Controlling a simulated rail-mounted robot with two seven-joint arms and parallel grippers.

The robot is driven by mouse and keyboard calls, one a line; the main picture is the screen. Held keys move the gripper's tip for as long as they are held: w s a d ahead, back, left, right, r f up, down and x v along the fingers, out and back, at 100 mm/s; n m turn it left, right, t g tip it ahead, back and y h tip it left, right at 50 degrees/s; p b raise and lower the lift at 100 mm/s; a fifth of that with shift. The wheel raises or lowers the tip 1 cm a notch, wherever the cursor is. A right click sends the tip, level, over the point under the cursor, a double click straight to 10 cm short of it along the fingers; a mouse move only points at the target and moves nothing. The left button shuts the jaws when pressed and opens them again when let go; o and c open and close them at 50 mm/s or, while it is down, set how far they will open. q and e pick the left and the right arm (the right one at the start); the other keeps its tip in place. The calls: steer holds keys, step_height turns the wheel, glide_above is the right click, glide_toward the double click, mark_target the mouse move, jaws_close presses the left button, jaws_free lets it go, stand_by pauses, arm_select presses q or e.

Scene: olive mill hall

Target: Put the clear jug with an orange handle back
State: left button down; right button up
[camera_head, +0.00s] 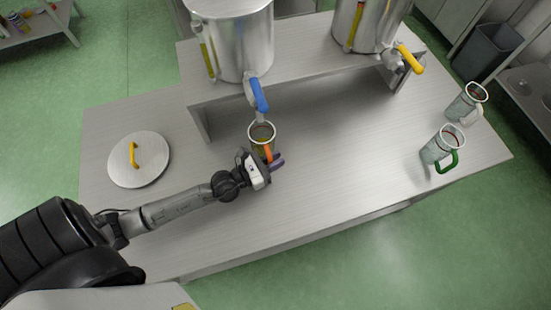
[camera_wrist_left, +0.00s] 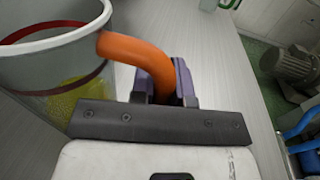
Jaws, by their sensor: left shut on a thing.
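The clear jug (camera_head: 261,131) with an orange handle (camera_head: 268,153) is upright at the middle of the steel table, just below the blue-handled tap (camera_head: 259,95) of the left tank. Yellow-green liquid shows low in the jug, also in the left wrist view (camera_wrist_left: 45,58). My left gripper (camera_head: 273,163) is shut on the orange handle, which passes between its purple fingers in the left wrist view (camera_wrist_left: 163,82). The jug's base is hidden, so I cannot tell whether it touches the table. My right gripper is not in view.
Two steel tanks (camera_head: 232,40) stand on a raised shelf (camera_head: 300,68) behind. A lid with a yellow handle (camera_head: 138,160) lies at left. A green-handled jug (camera_head: 438,148) and a white-handled jug (camera_head: 463,104) stand at right. The table between is clear.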

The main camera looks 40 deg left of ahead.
arm_select(q)
steer(key=c, duration=1.1)
jaws_free()
steer(key=shift+r+p, duration=0.2)
steer(key=shift+p, duration=0.1)
steer(key=b+v, duration=0.1)
steer(key=v, duration=0.6)
steer(key=b+v, duration=0.1)
steer(key=v, duration=0.2)
steer(key=shift+s+a+f+b, duration=0.1)
steer(key=shift+s+f+b, duration=0.1)
steer(key=shift+f+b, duration=0.1)
steer(key=shift+v, duration=0.8)
steer(key=shift+r, duration=0.15)
